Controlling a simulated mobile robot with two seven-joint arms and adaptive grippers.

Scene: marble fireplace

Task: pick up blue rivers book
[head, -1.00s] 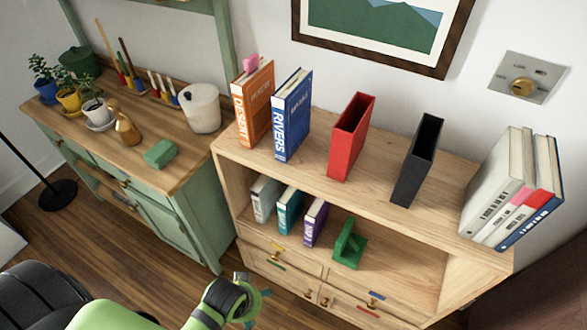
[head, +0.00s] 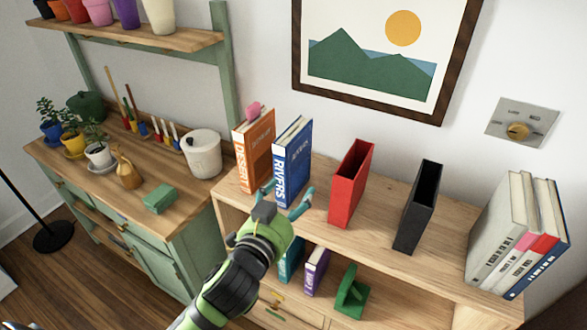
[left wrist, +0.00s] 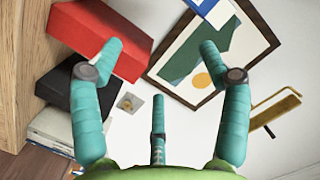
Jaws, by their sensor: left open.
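The blue Rivers book (head: 291,165) stands upright on the top of the wooden bookcase, just right of the orange Desert book (head: 254,150). My left gripper (head: 287,197) is in front of the blue book's lower part, its teal fingers spread and empty. Whether a finger touches the book, I cannot tell. In the left wrist view, the gripper (left wrist: 158,50) is open with nothing between its fingers. A blue and white piece at that view's top edge may be the book. My right gripper is not in view.
A red holder (head: 350,183) and a black holder (head: 418,207) stand right of the blue book, with bare shelf between. Pale books (head: 505,230) lean at the right end. Below are a purple book (head: 316,270) and a green object (head: 352,291). A green cabinet (head: 185,235) stands left.

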